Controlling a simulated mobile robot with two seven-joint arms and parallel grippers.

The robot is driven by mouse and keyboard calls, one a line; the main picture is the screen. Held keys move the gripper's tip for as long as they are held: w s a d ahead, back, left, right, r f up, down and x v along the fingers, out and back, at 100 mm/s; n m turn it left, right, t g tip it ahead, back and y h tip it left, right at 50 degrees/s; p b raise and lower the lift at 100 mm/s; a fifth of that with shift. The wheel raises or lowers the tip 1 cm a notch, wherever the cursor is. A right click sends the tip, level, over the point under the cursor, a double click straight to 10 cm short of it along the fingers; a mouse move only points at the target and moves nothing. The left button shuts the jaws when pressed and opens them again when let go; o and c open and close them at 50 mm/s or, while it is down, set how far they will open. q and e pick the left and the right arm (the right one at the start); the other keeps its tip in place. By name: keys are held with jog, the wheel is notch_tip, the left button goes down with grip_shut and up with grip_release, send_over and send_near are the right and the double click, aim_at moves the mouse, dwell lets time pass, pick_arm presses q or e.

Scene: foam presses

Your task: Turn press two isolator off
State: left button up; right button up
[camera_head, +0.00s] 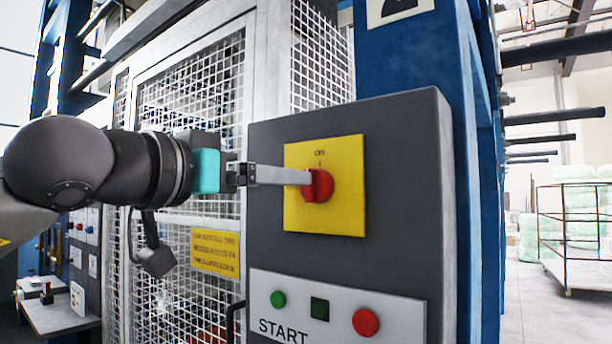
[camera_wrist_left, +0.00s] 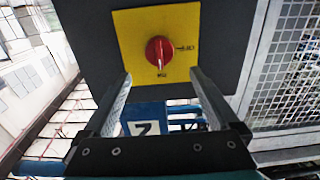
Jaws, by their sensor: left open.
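The isolator is a red rotary knob (camera_head: 318,186) on a yellow plate (camera_head: 330,222), on the front of a dark grey control box (camera_head: 400,150). An ON label shows above the knob. In the left wrist view the knob (camera_wrist_left: 159,50) has its pale mark pointing to the ON label; a second label sits to the side, too blurred to read surely. My left gripper (camera_head: 308,177) reaches in from the left, its fingers at the knob in the picture. In the left wrist view the gripper (camera_wrist_left: 161,75) is open, with the knob beyond and between its fingertips. Contact cannot be told.
Below the isolator are a green button (camera_head: 278,299), a dark square (camera_head: 320,308) and a red button (camera_head: 366,322). A white mesh guard (camera_head: 190,90) stands behind my left arm. A number 2 sign (camera_wrist_left: 146,127) shows in the wrist view. A wire cage (camera_head: 575,225) stands far right.

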aim_at(314, 186)
pick_arm(q)
jog(key=p+x, duration=0.2)
jog(key=x, duration=0.6)
jog(key=shift+w, duration=0.15)
jog(key=shift+d, duration=0.1)
jog(key=c, duration=1.4)
jog(key=shift+o, duration=0.2)
